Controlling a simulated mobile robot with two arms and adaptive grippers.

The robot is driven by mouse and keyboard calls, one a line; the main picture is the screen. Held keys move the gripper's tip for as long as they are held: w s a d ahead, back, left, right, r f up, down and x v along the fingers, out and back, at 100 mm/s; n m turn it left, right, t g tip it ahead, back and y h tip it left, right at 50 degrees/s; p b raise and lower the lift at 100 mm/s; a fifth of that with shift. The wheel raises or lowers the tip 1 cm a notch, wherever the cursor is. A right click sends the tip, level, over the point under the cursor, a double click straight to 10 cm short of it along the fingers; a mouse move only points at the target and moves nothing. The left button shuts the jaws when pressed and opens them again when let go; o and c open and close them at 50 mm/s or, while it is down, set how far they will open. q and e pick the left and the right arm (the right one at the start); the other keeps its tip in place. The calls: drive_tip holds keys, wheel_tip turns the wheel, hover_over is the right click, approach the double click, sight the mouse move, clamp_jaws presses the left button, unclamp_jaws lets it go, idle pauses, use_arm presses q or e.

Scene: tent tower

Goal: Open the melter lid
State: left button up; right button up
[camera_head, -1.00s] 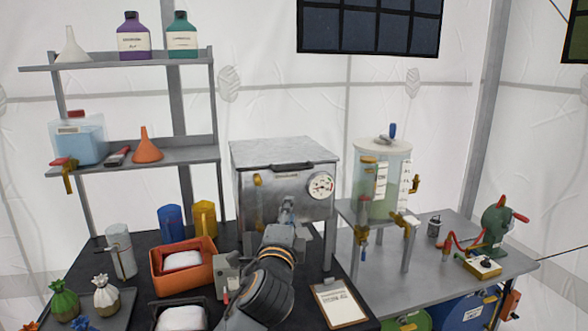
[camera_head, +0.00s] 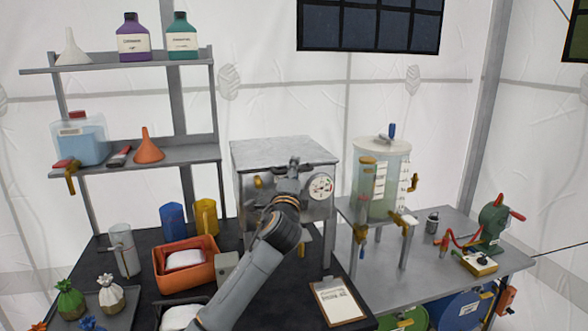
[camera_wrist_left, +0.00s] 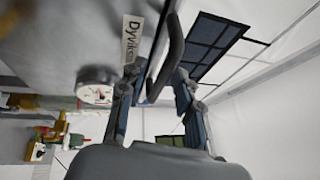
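The melter (camera_head: 285,155) is a grey metal box on the dark table, with a dial on its front. Its flat lid (camera_head: 280,150) lies shut on top. My left gripper (camera_head: 292,168) is at the lid's front edge and hides the handle in the head view. In the left wrist view the dark lid handle (camera_wrist_left: 168,50) reaches down between the two parted fingers of my left gripper (camera_wrist_left: 160,92). The fingers are open and I cannot tell whether either touches the handle. My right gripper is in neither view.
A clear tank (camera_head: 385,180) on a stand is right of the melter. A clipboard (camera_head: 337,302) lies at the table's front edge. An orange bin (camera_head: 185,262) and blue (camera_head: 172,221) and yellow (camera_head: 205,217) jugs are on the left. The space above the lid is clear.

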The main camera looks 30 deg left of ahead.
use_arm(q)
drive_tip(key=shift+w+a, duration=0.1)
drive_tip(key=shift+w, duration=0.05)
clamp_jaws()
